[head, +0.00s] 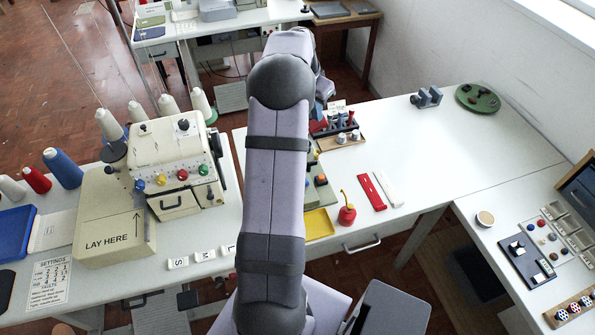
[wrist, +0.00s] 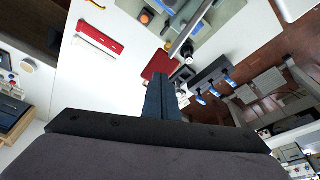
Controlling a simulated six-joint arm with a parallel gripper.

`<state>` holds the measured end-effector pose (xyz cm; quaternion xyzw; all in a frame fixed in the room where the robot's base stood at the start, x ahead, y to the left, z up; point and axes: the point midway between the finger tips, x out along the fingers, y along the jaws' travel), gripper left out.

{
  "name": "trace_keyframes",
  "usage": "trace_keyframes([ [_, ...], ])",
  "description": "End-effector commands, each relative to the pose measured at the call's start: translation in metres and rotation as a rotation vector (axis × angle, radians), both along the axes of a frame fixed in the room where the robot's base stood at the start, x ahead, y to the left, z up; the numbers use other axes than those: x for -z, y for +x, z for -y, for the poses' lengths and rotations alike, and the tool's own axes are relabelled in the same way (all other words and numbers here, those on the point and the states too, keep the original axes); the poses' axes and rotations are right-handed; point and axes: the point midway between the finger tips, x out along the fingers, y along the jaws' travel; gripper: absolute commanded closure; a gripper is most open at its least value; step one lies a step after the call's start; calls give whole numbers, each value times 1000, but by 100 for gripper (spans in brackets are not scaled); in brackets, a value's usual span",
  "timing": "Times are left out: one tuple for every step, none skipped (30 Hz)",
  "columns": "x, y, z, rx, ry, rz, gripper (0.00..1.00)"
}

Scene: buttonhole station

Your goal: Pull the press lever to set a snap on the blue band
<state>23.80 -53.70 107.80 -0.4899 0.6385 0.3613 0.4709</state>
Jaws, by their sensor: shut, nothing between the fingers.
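My gripper (wrist: 160,80) shows in the wrist view as two dark blue fingers pressed together, shut and empty. In the head view my arm hides it. A metal bar (wrist: 188,30) with a dark knob at its lower end (wrist: 187,49) stands just beyond the fingertips, over a grey-green base; it looks like the press lever. The fingertips appear apart from it. In the head view only a sliver of the grey-green base (head: 327,195) shows beside my arm. I cannot make out the blue band in either view.
A red strip (head: 371,193) and a white strip (head: 388,188) lie right of my arm, near a red oil can (head: 347,215) and yellow tray (head: 318,224). A sewing machine (head: 170,150) stands left.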

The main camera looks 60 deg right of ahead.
Motion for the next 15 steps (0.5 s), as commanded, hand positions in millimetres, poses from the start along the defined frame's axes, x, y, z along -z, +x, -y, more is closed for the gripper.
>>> trace_keyframes([
  [0,0,0,0,0,0,100],
  [0,0,0,0,0,0,100],
  [0,0,0,0,0,0,100],
  [0,0,0,0,0,0,100],
  [0,0,0,0,0,0,100],
  [0,0,0,0,0,0,100],
  [0,0,0,0,0,0,100],
  [0,0,0,0,0,0,100],
  [0,0,0,0,0,0,100],
  [1,0,0,0,0,0,100],
  [2,0,0,0,0,0,100],
  [3,0,0,0,0,0,100],
  [4,0,0,0,0,0,100],
  [5,0,0,0,0,0,100],
  [7,0,0,0,1,0,100],
])
